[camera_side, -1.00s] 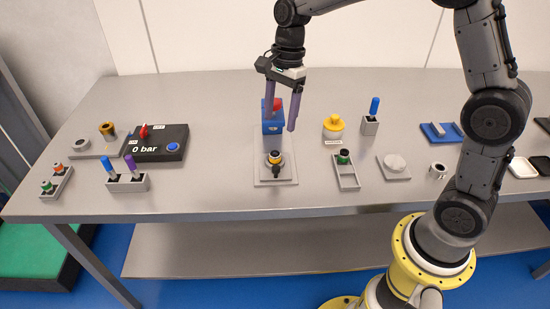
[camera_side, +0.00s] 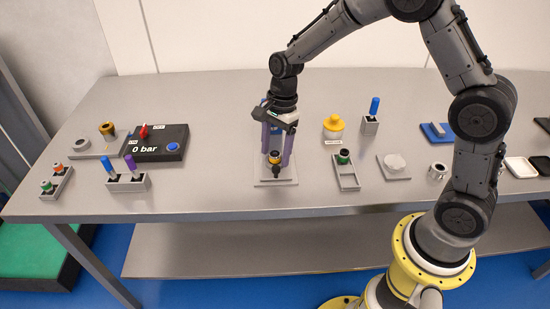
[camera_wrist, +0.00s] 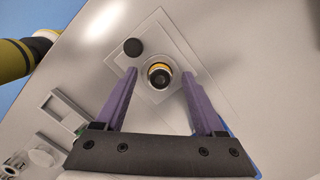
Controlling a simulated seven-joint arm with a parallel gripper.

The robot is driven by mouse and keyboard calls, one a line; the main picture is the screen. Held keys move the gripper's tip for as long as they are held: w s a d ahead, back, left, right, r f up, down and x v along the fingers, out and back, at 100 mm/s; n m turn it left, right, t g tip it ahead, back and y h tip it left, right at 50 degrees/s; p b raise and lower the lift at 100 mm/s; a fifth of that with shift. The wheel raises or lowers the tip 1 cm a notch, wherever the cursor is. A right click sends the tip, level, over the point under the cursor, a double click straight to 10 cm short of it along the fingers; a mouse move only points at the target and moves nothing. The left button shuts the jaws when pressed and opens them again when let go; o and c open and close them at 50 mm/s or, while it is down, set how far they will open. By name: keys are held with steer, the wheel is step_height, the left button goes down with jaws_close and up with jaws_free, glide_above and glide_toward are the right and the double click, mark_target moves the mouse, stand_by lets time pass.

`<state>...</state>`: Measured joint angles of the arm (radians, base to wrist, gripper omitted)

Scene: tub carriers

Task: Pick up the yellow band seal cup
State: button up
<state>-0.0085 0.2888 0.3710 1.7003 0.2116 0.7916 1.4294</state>
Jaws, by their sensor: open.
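The yellow band seal cup (camera_side: 275,157) is a small dark cup with a yellow ring. It stands on a light square plate (camera_side: 290,179) near the front of the table. In the wrist view the cup (camera_wrist: 160,75) sits near the picture's middle, on the plate (camera_wrist: 143,42). My gripper (camera_side: 275,159) points down over the plate. Its purple fingers are spread, one on each side of the cup, with gaps to it. In the wrist view my gripper (camera_wrist: 160,72) is open and empty. A dark round knob (camera_wrist: 132,46) lies beside the cup on the plate.
A blue box (camera_side: 274,132) stands close behind my gripper, partly hidden. To the right are a grey tray with a green-ringed cup (camera_side: 343,157) and a yellow-topped jar (camera_side: 333,126). A holder with blue and purple sticks (camera_side: 128,182) stands left. Bare table lies between.

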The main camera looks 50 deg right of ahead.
jaws_close()
steer(key=shift+r, duration=0.1)
stand_by(0.4)
